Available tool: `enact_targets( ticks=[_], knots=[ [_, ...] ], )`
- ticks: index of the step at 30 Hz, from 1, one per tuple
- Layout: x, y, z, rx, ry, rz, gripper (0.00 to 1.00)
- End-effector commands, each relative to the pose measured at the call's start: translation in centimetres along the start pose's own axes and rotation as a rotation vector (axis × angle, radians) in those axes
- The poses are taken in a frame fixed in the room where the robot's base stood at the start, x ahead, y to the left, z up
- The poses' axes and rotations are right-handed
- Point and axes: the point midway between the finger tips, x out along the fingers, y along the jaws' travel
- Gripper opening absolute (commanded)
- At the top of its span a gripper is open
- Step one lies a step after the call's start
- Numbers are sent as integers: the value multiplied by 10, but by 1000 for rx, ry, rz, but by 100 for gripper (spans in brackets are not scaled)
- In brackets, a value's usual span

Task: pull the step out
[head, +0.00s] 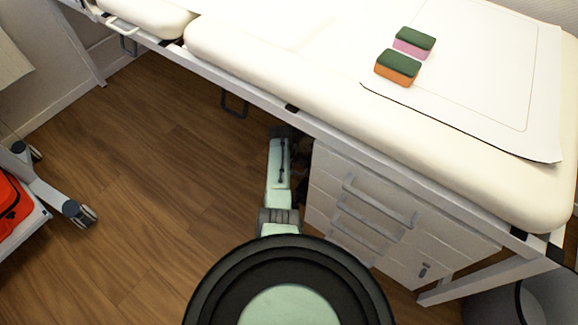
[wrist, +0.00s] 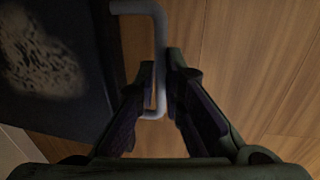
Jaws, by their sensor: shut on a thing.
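In the wrist view, my gripper (wrist: 161,76) is closed around a grey bent bar handle (wrist: 160,35), with one finger on each side of it. A dark panel (wrist: 85,30) with a pale speckled patch lies left of the handle; I cannot tell for sure whether it is the step. In the head view, my arm reaches down beside the white cabinet under the exam table (head: 240,75). There my gripper and the held handle are hidden by my arm and the table edge.
The white cabinet (head: 325,185) has grey bar handles (head: 380,205). Other grey loops (head: 234,103) hang under the table rail. Two sponges (head: 398,66) lie on the table top. A wheeled stand (head: 60,200) with a red item is at left. The wooden floor (head: 150,170) between is clear.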

Motion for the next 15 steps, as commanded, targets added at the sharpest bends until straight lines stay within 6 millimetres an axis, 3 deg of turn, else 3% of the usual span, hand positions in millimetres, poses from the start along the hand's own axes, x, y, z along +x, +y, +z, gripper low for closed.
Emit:
enact_targets(
  ticks=[9,15],
  knots=[
    [-2,-4,0,-1,-1,-1,0],
    [-11,-29,1,-5,-3,-3,0]
  ],
)
